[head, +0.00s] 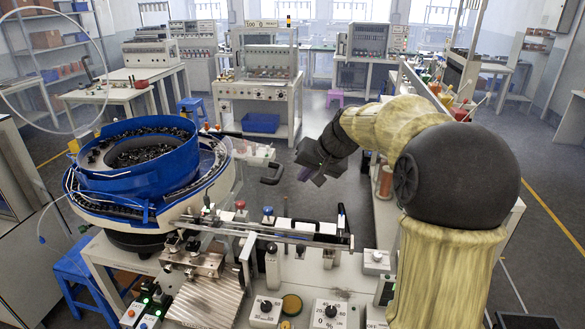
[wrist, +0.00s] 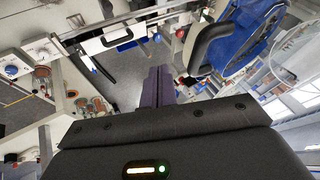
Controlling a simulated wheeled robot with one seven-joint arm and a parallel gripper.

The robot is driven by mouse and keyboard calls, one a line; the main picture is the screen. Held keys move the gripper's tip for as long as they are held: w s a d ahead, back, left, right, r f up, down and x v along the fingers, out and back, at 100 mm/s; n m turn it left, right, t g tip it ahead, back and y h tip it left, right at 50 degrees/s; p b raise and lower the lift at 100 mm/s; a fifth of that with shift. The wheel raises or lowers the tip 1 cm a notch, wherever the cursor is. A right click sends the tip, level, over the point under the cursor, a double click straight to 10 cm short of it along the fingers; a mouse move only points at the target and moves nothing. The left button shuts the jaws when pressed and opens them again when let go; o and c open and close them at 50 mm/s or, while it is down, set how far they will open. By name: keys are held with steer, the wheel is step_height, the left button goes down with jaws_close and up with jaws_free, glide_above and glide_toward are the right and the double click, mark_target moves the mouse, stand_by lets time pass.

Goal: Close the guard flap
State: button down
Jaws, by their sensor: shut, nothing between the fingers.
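The guard flap (head: 256,155) appears to be the clear panel beside the blue bowl in the head view, standing out to the right with a black handle (head: 273,177). In the wrist view the black handle (wrist: 203,42) looms close, to the right of the fingers. My gripper (head: 322,190) is in the air to the right of the handle in the head view. Its purple fingers (wrist: 157,74) are together and empty in the wrist view. A gap shows between fingers and handle; no contact is visible. The flap's hinge is hard to make out.
The blue bowl feeder (head: 135,185) with dark parts stands at left. A rail (head: 270,232) runs across the machine table in front, with knobs and switches. My arm fills the right side. Open floor (head: 290,205) lies behind the rail; benches stand further back.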

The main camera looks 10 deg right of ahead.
steer(key=a, duration=0.1)
steer(key=w+a+p, duration=0.1)
steer(key=a, duration=0.1)
steer(key=shift+w+a, duration=0.15)
steer(key=shift+a, duration=0.1)
